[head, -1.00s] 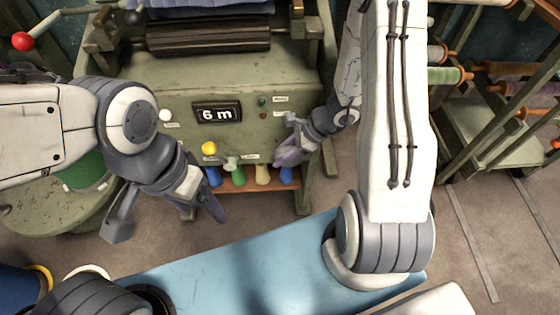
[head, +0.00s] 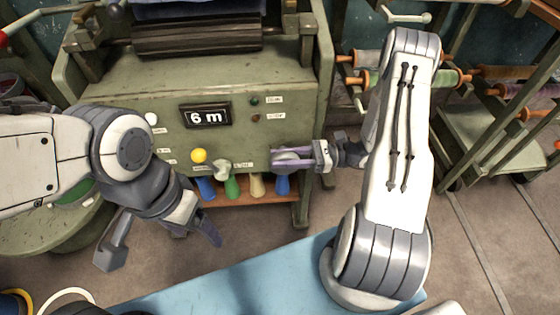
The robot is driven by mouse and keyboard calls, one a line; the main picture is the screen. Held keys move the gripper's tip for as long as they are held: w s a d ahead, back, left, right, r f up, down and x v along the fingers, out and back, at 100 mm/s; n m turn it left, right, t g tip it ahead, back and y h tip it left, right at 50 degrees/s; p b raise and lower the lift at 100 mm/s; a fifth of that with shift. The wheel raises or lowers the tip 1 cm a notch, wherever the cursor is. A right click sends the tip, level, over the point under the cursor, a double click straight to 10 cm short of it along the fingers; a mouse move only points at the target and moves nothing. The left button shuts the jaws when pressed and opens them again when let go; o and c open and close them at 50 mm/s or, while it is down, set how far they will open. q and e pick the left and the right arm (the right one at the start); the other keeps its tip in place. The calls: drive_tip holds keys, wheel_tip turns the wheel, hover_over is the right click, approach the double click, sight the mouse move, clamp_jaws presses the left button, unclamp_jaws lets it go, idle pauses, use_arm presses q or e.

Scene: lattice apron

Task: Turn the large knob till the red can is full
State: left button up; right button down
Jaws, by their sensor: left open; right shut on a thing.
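A green machine panel (head: 225,140) stands ahead, with a display (head: 206,116) reading "6 m". My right gripper (head: 288,159) is shut around a round grey knob (head: 291,155) at the panel's lower right; the fingers partly hide it. I take this for the large knob. A smaller pale knob (head: 221,167) sits to its left. My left gripper (head: 160,245) is open and empty, low in front of the machine's left side. I cannot make out a red can for certain; a dark reddish rounded thing shows only in part at the left edge.
A yellow button (head: 199,155) and a white button (head: 151,119) are on the panel. Several coloured bottle-like things stand on a shelf (head: 245,192) below. A blue surface (head: 230,275) lies in front. Racks of thread spools (head: 420,79) stand at the right.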

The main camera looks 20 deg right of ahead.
drive_tip(key=shift+s+d+t+y+b, duration=0.15)
drive_tip(key=shift+y+b, duration=0.15)
drive_tip(key=shift+y, duration=0.3)
drive_tip(key=shift+w+d+t+y+b, duration=0.1)
drive_tip(key=shift+t+y+b, duration=0.15)
drive_tip(key=shift+y, duration=0.35)
drive_tip(key=shift+s+d+t+y+b, duration=0.1)
drive_tip(key=shift+y+b, duration=0.25)
drive_tip(key=shift+y, duration=0.25)
drive_tip(key=c, duration=0.6)
unclamp_jaws()
drive_tip(key=v, duration=1)
drive_tip(key=shift+d+f, duration=0.15)
drive_tip(key=shift+d, duration=0.1)
